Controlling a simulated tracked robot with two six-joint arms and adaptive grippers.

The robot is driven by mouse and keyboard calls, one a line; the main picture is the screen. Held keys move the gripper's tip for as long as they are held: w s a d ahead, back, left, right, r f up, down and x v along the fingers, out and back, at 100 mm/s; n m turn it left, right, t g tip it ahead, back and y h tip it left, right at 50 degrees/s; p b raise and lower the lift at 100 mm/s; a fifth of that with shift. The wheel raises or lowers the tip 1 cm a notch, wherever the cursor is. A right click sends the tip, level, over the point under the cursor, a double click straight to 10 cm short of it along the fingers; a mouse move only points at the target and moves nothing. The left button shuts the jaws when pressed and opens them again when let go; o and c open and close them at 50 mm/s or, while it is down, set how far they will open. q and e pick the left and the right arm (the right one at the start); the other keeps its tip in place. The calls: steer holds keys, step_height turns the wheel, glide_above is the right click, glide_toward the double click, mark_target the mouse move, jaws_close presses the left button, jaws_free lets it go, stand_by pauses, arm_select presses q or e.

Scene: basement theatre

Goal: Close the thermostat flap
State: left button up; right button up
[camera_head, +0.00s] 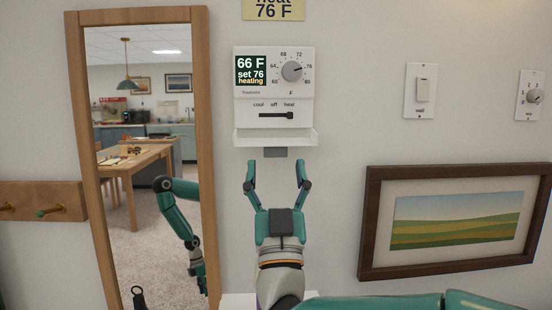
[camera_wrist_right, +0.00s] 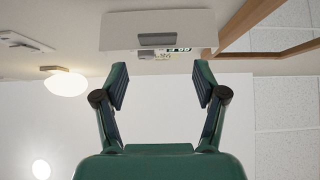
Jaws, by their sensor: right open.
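The thermostat (camera_head: 245,108) is white and fixed to the wall, with a display reading 66 F, set 76, heating. Its dial (camera_head: 291,71) and its cool/off/heat slider (camera_head: 276,115) are uncovered. The flap (camera_head: 275,139) hangs open at the bottom edge, sticking out from the wall, with a grey tab (camera_head: 275,153) at its front. My right gripper (camera_head: 276,172) is open and empty just below the tab, apart from it. In the right wrist view, the flap (camera_wrist_right: 120,32) and tab (camera_wrist_right: 158,40) lie ahead of the open fingers (camera_wrist_right: 160,82). My left gripper is not in view.
A wood-framed mirror (camera_head: 203,130) stands close left, reflecting a teal arm. A framed landscape picture (camera_head: 370,215) hangs at lower right. A wall switch (camera_head: 420,90) and a small dial (camera_head: 534,96) are further right. A hook rail (camera_head: 38,200) is at left.

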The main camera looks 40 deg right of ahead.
mark_target(276, 154)
steer(key=w+d, duration=0.1)
steer(key=w+d+p, duration=0.1)
steer(key=shift+w+d+r, duration=0.25)
steer(key=shift+w+r, duration=0.05)
steer(key=shift+w+d+r, duration=0.1)
steer(key=shift+w+r, duration=0.05)
steer(key=c, duration=1.1)
steer(key=shift+c, duration=0.2)
steer(key=shift+r+p, duration=0.1)
steer(key=shift+p, duration=0.25)
